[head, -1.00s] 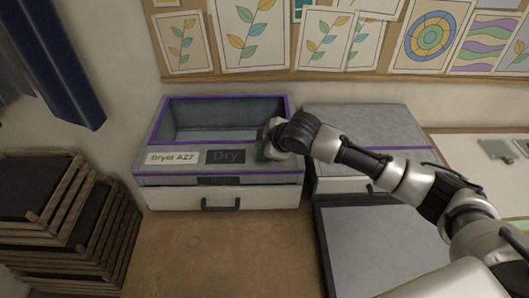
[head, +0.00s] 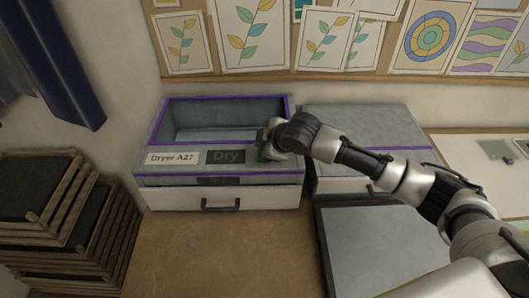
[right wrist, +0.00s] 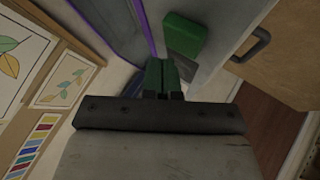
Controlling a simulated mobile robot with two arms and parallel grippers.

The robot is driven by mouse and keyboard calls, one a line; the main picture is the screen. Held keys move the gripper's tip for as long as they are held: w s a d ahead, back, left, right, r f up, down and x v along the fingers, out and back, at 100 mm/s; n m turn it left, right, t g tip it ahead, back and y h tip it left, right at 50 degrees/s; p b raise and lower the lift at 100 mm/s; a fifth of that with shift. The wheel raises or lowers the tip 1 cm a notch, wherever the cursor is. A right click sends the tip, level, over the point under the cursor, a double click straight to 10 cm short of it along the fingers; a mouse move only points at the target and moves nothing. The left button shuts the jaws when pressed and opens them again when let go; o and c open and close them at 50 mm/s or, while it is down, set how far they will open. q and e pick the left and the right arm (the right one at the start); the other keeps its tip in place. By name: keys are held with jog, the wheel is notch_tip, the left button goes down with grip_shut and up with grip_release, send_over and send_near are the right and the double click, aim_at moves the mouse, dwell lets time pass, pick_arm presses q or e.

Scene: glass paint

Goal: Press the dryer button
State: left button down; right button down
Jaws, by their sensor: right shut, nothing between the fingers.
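The dryer (head: 165,178) is a grey open-topped box with purple edging, a "Dryer A27" label and a dark "Dry" panel (head: 225,157). In the right wrist view a green raised button (right wrist: 186,36) shows on the dryer's front face, beside a grey plate. My right gripper (head: 264,149) is at the right end of the dryer's front panel. Its shut, empty fingers show in the right wrist view (right wrist: 162,76), close to the button. I cannot tell whether they touch it. In the head view the hand covers that part of the panel. My left gripper is not in view.
A white drawer with a dark handle (head: 220,204) is below the dryer panel. A grey-topped unit (head: 365,125) stands to the right, and wooden racks (head: 70,220) stand at left. The brown tabletop (head: 220,255) in front is clear.

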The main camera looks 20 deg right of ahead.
jog(key=shift+f, duration=0.1)
dwell(0.5)
jog(key=shift+f, duration=0.25)
jog(key=shift+f, duration=0.6)
dwell(0.8)
jog(key=shift+r+p, duration=0.95)
jog(key=shift+p, duration=0.15)
jog(key=shift+r, duration=0.1)
notch_tip(320, 180, up, 5)
jog(key=p, duration=0.5)
